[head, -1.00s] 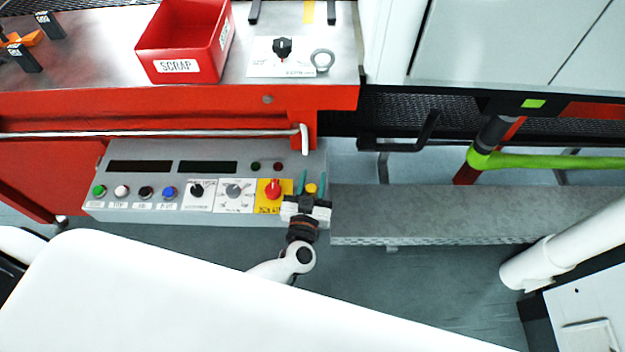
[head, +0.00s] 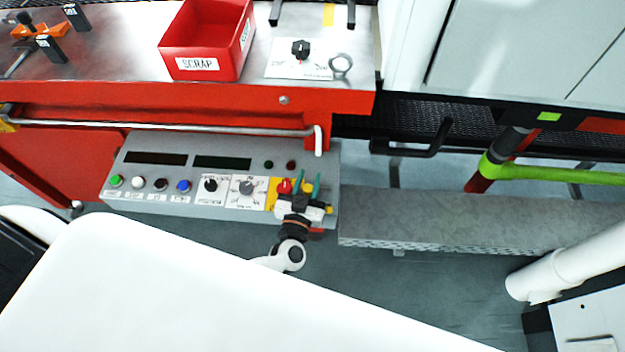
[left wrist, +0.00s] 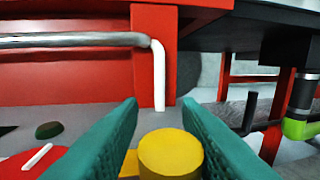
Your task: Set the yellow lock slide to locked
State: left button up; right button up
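The yellow lock slide shows as a round yellow knob (left wrist: 170,153) in the left wrist view, low between my left gripper's teal fingers (left wrist: 160,105). The right finger is close against it or touching; a narrow gap shows on the left. In the head view my left gripper (head: 309,183) reaches over the right end of the grey control panel (head: 150,208), just right of the red knob (head: 284,187). Its fingers are apart, with the yellow knob between them. The gripper body hides the slide's lower part and any lock marking. My right gripper is not in view.
The red knob (left wrist: 40,158) also shows close left of my fingers in the left wrist view. A white-ended rail (head: 318,140) hangs just behind the panel. A grey ledge (head: 430,215) lies to the right. A red scrap bin (head: 200,45) stands on the bench above.

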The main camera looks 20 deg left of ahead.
pick_arm(q)
jog(key=shift+o, duration=1.2)
jog(key=shift+a, duration=0.1)
